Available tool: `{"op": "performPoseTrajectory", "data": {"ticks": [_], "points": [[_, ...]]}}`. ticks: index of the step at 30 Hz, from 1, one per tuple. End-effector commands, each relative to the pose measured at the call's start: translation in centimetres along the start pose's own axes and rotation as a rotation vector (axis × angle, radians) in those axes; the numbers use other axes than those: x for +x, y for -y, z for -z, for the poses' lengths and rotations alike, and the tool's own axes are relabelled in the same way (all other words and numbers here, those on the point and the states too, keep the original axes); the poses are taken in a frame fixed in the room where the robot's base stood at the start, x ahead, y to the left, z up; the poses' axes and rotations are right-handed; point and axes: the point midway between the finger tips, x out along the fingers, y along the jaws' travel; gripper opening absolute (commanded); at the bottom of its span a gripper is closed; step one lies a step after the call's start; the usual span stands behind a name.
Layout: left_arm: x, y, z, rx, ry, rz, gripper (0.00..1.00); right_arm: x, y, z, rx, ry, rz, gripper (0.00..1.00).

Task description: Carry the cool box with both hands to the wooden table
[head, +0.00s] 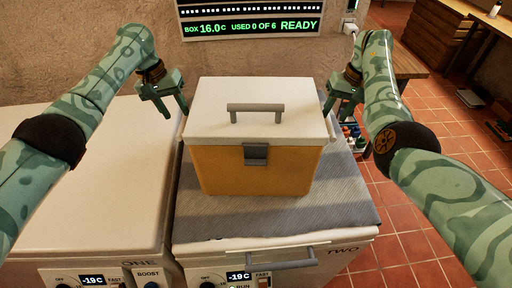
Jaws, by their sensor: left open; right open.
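The cool box (225,170) has an orange body, a white lid, a grey lid handle and a grey front latch. It stands upright on a grey cloth on top of the freezer marked TWO (215,259). The lid is closed. My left gripper (178,113) is open beside the box's upper left edge. My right gripper (332,112) is open beside its upper right edge. Neither appears to hold anything; whether their fingers touch the box is hard to tell. A wooden table edge (408,66) shows behind my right arm, mostly hidden.
Freezer ONE (95,205) stands at the left with a bare white top. A wall display (252,28) reads BOX 16.0C, USED 0 OF 6, READY. Small bottles (354,137) stand right of the box. Tiled floor (440,150) is open at the right, with wooden drawers (436,35) behind.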

Motion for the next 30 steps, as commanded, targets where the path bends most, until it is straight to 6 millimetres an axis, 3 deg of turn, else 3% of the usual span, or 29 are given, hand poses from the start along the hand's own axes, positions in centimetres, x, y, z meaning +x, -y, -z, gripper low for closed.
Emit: {"op": "performPoseTrajectory", "data": {"ticks": [3,9,20,24,25,30], "points": [[1.8,0.0,0.0,-0.001,0.001,0.0,0.43,1.9,0.0,-0.1,0.0,0.003,0.0,0.42],[3.5,0.0,0.0,-0.001,0.0,0.0,0.43,3.5,-0.1,0.0,0.001,0.001,0.0,0.42],[3.9,0.0,0.0,0.0,-0.001,0.001,0.43,3.9,0.0,0.0,0.001,0.0,0.0,0.42],[3.9,0.0,0.0,0.0,-0.001,0.0,0.04,3.9,0.0,0.0,0.001,0.0,0.0,0.03],[3.9,0.0,0.0,0.0,-0.001,0.001,0.0,3.9,0.0,0.0,0.001,0.0,0.0,0.0],[3.8,0.0,0.0,0.0,-0.001,0.001,0.0,3.9,0.0,0.0,0.001,0.0,0.0,0.0]]}}
